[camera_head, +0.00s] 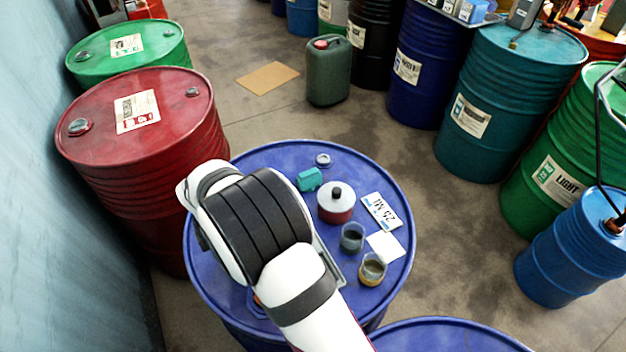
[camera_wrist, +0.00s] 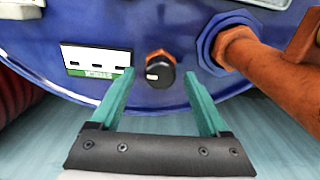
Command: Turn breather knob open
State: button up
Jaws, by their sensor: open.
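The breather knob (camera_wrist: 160,73) shows in the wrist view on the blue drum top. It is a black round knob with a small white mark on it, seated on an orange-brown fitting. My gripper (camera_wrist: 160,92) is open, with its two teal fingers spread on either side below the knob in the picture. The fingers appear apart from the knob, and nothing is between them. In the head view my white and black arm covers the left part of the blue drum (camera_head: 395,190), and hides the knob and the gripper.
An orange-brown pipe (camera_wrist: 262,68) in a blue collar stands right of the knob. A white label plate (camera_wrist: 95,60) lies left. In the head view a red-and-white pot (camera_head: 336,205), a teal block (camera_head: 310,179) and two small cups (camera_head: 352,238) stand on the drum. A red drum (camera_head: 140,130) stands close left.

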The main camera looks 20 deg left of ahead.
jog(key=shift+r+n, duration=0.5)
jog(key=shift+n, duration=0.5)
notch_tip(320, 180, up, 14)
jog(key=w+d+r+m+t+y, duration=0.1)
jog(key=w+d+r+m, duration=0.1)
jog(key=d+r+m, duration=0.3)
jog(key=w+d+r+m+t+y, duration=0.1)
jog(key=w+d+r+m, duration=0.1)
jog(key=d+r+m, duration=0.3)
jog(key=d+m, duration=0.4)
jog(key=d, duration=0.3)
jog(key=shift+w+r, duration=0.2)
jog(key=shift+r, duration=0.05)
jog(key=shift+d, duration=0.1)
